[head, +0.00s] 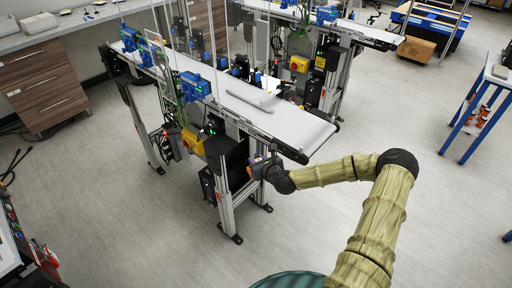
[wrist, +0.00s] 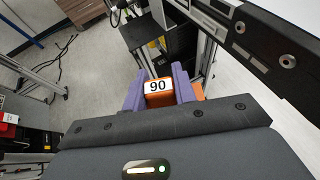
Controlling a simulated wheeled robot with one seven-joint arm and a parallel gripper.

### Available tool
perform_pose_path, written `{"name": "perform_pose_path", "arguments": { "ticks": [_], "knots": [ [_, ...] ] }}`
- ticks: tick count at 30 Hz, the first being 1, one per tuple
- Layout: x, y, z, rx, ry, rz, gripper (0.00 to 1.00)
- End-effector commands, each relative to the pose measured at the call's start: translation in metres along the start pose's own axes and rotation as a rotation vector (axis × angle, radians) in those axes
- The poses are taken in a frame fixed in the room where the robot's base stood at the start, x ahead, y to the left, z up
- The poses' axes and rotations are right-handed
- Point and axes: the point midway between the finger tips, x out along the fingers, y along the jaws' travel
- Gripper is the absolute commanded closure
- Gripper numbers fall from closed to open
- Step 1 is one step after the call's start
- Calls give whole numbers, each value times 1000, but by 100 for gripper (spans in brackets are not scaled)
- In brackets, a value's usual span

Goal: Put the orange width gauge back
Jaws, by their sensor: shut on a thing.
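The orange width gauge (wrist: 158,87), with a white face reading 90, sits between the two purple fingers of my gripper (wrist: 160,90) in the wrist view. The fingers are shut on it from both sides. In the head view my gripper (head: 256,168) is beside the near end of the front conveyor (head: 290,130), just below the belt's level and close to its leg. I cannot make out the gauge's own holder in either view.
The conveyor's dark side rail (wrist: 270,45) runs close to the right of my gripper. A yellow switch box (head: 192,142) and metal legs (head: 226,205) are close by. A flat grey item (head: 250,100) lies on the belt. The floor (head: 300,225) in front is clear.

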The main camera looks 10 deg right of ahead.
Motion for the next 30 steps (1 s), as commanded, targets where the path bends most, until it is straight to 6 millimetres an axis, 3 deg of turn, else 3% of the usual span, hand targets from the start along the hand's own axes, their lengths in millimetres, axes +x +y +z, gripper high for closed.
{"name": "perform_pose_path", "arguments": {
  "ticks": [6,12,17,30],
  "knots": [
    [-2,19,-74,57,-1,-115,100],
    [-18,31,-123,93,-17,-203,100],
    [-23,33,-133,101,-27,-227,100],
    [-23,33,-133,100,-27,-227,100]
  ]
}}
